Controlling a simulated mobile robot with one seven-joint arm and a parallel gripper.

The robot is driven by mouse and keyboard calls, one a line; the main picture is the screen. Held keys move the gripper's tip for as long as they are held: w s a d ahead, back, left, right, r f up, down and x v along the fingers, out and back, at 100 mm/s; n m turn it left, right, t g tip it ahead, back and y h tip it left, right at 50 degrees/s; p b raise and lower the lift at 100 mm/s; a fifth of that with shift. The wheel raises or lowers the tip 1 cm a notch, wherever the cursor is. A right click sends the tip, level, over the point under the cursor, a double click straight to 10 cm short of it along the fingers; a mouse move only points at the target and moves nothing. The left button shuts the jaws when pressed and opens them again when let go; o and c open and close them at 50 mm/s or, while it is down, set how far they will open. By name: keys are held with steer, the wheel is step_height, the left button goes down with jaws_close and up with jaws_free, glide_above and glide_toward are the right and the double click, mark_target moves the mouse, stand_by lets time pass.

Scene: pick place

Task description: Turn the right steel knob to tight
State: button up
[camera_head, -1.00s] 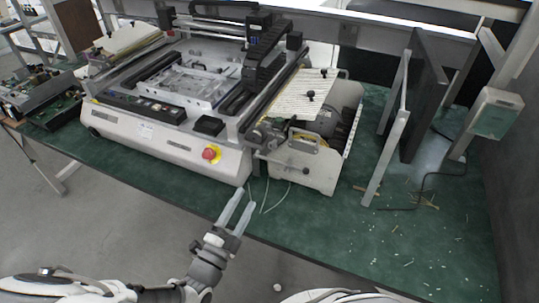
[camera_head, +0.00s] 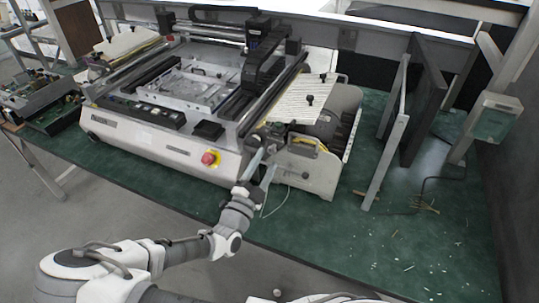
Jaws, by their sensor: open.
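My gripper (camera_head: 264,162) is open, with its two pale fingers apart and pointing up and away at the machine's front right corner. Nothing shows between the fingers. The desktop machine (camera_head: 165,148) has a side unit (camera_head: 308,160) on its right. A small dark knob-like part (camera_head: 305,175) sits low on the side unit's front, to the right of the fingers. Dark fittings (camera_head: 276,131) cluster just beyond the fingertips. I cannot tell which part is the right steel knob, or whether the fingers touch anything.
A red emergency button (camera_head: 209,158) is left of my gripper on the machine's front. A thin cable (camera_head: 276,208) hangs by the side unit. The green table (camera_head: 340,235) is clear in front, with scattered bits at right. A grey frame (camera_head: 387,150) stands further right.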

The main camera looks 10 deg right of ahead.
mark_target(271, 152)
steer(key=shift+x, duration=1.7)
steer(key=shift+s, duration=0.1)
jaws_close()
